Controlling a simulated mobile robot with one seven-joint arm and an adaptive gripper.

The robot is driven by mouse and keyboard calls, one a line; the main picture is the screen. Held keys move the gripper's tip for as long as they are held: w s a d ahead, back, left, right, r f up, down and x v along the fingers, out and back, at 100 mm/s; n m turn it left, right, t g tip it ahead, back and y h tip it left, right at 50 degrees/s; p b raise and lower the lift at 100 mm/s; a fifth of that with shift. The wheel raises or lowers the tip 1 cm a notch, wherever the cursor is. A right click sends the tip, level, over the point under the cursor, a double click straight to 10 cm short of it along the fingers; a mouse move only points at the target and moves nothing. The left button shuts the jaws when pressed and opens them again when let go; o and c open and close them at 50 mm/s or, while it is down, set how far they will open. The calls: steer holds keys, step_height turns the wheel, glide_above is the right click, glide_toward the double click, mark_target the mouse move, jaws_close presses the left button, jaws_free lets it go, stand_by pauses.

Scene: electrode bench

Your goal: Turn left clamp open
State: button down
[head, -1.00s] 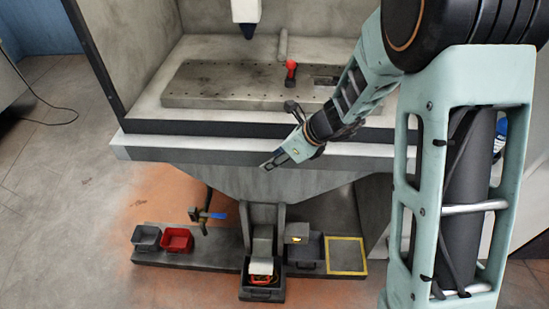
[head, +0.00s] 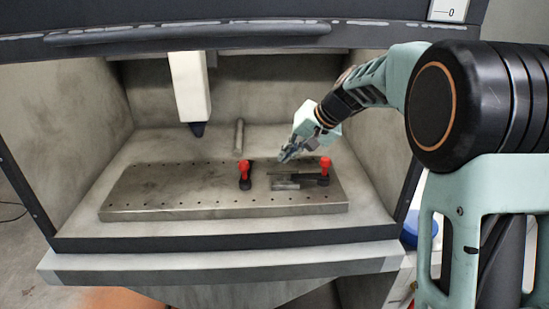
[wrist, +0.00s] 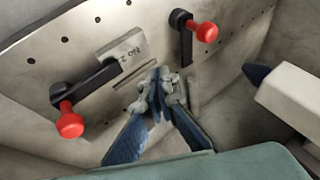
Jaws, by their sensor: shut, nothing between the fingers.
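The left clamp (head: 245,174) has a red knob and a black bar and stands on the metal fixture plate (head: 150,193). In the wrist view the left clamp (wrist: 186,40) is at the upper right, its bar clear of the small plate marked "No 2" (wrist: 122,48). The right clamp (head: 325,170) also has a red knob; in the wrist view its black bar (wrist: 88,84) reaches over the edge of the small plate. My gripper (head: 285,157) is shut and empty. It is above the back of the fixture plate, between the two clamps, touching neither; its fingertips (wrist: 163,80) show in the wrist view.
A white tool head with a dark tip (head: 190,90) hangs at the left above the fixture plate. A short grey post (head: 239,136) is behind it. Cabinet walls close in both sides, and an overhead edge (head: 190,35) spans the top. The left part of the fixture plate is bare.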

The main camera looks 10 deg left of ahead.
mark_target(246, 164)
steer(key=shift+n, duration=0.6)
steer(key=x, duration=0.4)
steer(key=w+p+x, duration=0.1)
steer(key=x, duration=0.4)
steer(key=shift+w+d, duration=0.1)
steer(key=shift+w, duration=0.1)
steer(key=a, duration=0.1)
steer(key=a+p, duration=0.1)
steer(key=shift+s+a+r, duration=0.2)
steer(key=shift+a, duration=0.7)
steer(key=shift+f, duration=0.1)
steer(key=shift+a+f+n+b, duration=0.1)
steer(key=shift+a+n+b, duration=0.3)
steer(key=shift+a+b, duration=0.1)
steer(key=shift+w+a+n+g, duration=0.1)
steer(key=shift+a+n+g, duration=0.1)
steer(key=shift+n+g, duration=0.25)
